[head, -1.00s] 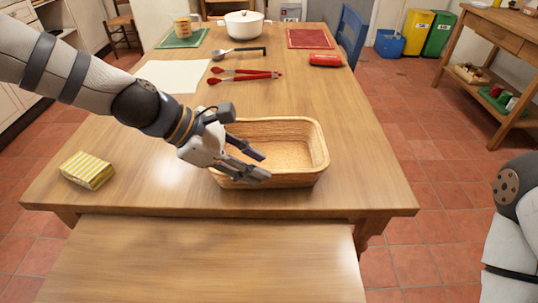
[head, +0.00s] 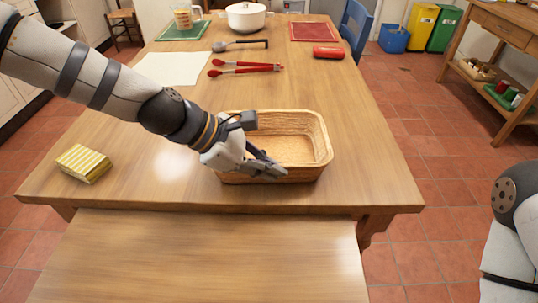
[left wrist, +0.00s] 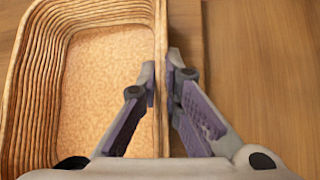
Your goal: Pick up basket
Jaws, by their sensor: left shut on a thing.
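The wicker basket (head: 316,150) is a tan, open, empty rectangular basket standing upright near the front edge of the wooden table. In the left wrist view the basket (left wrist: 100,85) fills the left half. My left gripper (head: 275,172) is at the basket's near wall. In the left wrist view my left gripper (left wrist: 166,85) has one finger inside the basket and one outside, shut on the rim between them. My right gripper is out of view; only part of my right arm shows at the right edge.
A yellow striped box (head: 84,163) lies at the table's left. Red tongs (head: 245,68), a ladle (head: 240,44), a red object (head: 328,52), a white pot (head: 246,17) and a white sheet (head: 173,68) are farther back. The table right of the basket is clear.

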